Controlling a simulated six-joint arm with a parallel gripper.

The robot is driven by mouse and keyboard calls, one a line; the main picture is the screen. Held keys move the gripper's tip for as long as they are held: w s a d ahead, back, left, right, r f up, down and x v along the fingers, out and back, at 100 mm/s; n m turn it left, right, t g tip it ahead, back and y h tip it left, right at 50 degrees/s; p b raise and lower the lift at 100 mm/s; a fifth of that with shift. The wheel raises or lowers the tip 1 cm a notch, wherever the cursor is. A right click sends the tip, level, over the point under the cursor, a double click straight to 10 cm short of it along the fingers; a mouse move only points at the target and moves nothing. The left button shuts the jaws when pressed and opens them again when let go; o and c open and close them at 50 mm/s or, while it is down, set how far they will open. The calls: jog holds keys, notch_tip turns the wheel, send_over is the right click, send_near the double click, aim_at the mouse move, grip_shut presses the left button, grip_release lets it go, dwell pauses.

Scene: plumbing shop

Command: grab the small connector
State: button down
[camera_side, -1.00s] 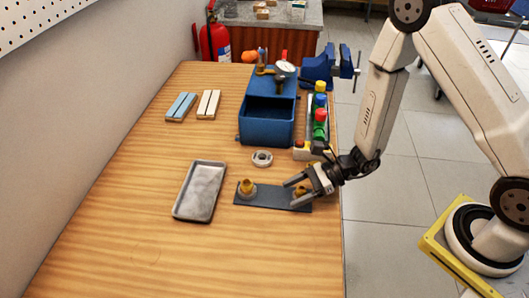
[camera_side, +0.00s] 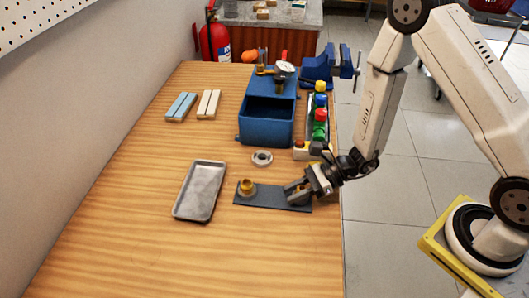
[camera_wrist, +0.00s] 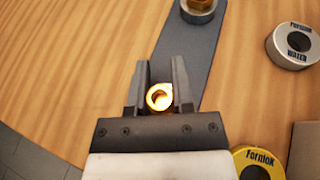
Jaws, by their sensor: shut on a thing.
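A small brass connector (camera_wrist: 158,97) with a round opening sits between the fingers of my gripper (camera_wrist: 159,82) in the wrist view, touched from both sides. Whether the connector is clear of the mat cannot be told. A second brass piece (camera_side: 246,186) sits in a grey ring at the mat's left end.
A grey tray (camera_side: 199,190) lies left of the mat. A white tape roll (camera_side: 262,158) lies behind it, and a yellow roll (camera_wrist: 257,163) shows in the wrist view. A blue toolbox (camera_side: 266,124) stands farther back. The table's front is clear.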

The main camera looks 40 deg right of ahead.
jog(key=shift+r, duration=0.2)
notch_tip(320, 180, up, 10)
jog(key=shift+f, duration=0.25)
dwell(0.7)
dwell(0.6)
